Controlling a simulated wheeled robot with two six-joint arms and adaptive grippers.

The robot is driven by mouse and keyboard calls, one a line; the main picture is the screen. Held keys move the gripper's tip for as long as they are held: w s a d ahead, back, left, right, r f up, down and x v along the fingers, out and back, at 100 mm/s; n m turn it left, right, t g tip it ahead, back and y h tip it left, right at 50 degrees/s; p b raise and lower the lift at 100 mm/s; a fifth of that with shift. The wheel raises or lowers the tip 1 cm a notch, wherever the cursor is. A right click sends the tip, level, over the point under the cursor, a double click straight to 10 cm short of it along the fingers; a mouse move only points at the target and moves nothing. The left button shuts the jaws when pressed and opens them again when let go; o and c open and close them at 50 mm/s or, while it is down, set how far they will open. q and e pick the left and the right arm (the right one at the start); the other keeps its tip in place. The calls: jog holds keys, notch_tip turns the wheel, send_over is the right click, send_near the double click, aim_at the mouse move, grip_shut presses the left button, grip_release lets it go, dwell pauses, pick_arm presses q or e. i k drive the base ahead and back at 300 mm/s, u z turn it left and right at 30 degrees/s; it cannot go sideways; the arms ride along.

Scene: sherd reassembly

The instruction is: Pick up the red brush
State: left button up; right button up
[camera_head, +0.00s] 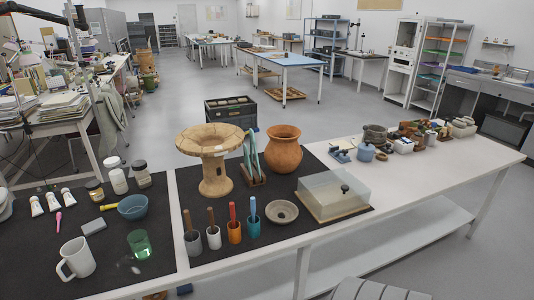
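The red brush (232,211) stands upright in an orange cup (234,233) on the dark mat (277,234) near the front edge of the table. Only its red handle shows; its lower end is hidden in the cup. A blue-handled brush (253,207) stands in a teal cup (253,229) just to its right. Two brown-handled brushes (211,217) stand in a white cup (214,239) and a grey cup (193,243) to its left.
A stone-coloured pedestal (214,170), a terracotta pot (283,150) and a plate rack (250,160) stand behind the cups. A shallow bowl (282,211) and a clear-covered box (335,194) are to the right. A white mug (76,259) and green glass (139,243) are left.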

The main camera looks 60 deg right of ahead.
aim_at(231, 205)
jog(key=z, duration=1.55)
